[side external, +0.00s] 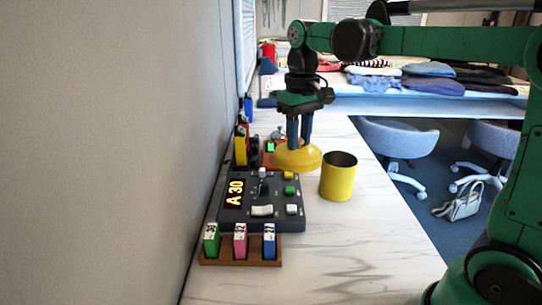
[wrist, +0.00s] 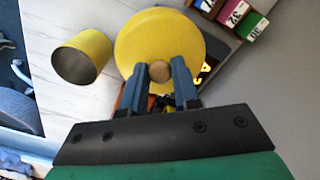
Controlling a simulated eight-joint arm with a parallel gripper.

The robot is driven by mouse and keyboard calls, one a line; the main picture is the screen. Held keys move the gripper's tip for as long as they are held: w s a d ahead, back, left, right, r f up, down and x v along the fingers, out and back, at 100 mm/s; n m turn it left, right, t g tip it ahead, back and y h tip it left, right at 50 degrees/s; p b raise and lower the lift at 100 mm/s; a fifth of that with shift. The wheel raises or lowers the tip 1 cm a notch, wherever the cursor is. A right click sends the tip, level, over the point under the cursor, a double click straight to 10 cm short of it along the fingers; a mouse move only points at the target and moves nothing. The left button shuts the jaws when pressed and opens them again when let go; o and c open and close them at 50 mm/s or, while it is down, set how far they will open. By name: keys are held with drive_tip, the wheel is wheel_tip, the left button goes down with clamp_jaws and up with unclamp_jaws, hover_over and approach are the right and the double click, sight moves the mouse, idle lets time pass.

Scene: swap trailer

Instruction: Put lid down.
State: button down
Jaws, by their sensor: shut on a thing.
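A yellow lid (side external: 298,157) with a round wooden knob hangs from my gripper (side external: 299,138) in the side view. My gripper is shut on the lid's knob, and the lid (wrist: 152,36) with its knob between the blue fingers (wrist: 160,75) shows in the wrist view. The lid is above the counter, beside a yellow canister (side external: 339,178) and near the dark control panel. The canister stands upright with its top open and dark inside; it also shows in the wrist view (wrist: 83,56), apart from the lid.
A dark control panel (side external: 232,214) reading "A 30" sits left of the canister. A wooden rack (side external: 240,261) with numbered green, pink and blue tags is at the front. The white marble counter (side external: 365,240) is clear in front and right of the canister. Folded clothes lie on a far table.

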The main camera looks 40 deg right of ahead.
sight(325, 215)
drive_tip(key=s+d+r+m, duration=0.2)
drive_tip(key=s+d+m, duration=0.1)
drive_tip(key=d, duration=0.5)
drive_tip(key=f, duration=1.9)
drive_tip(key=shift+a+f, duration=0.2)
drive_tip(key=shift+f, duration=0.2)
drive_tip(key=shift+f, duration=0.15)
drive_tip(key=c, duration=0.6)
unclamp_jaws()
drive_tip(key=shift+c, duration=0.2)
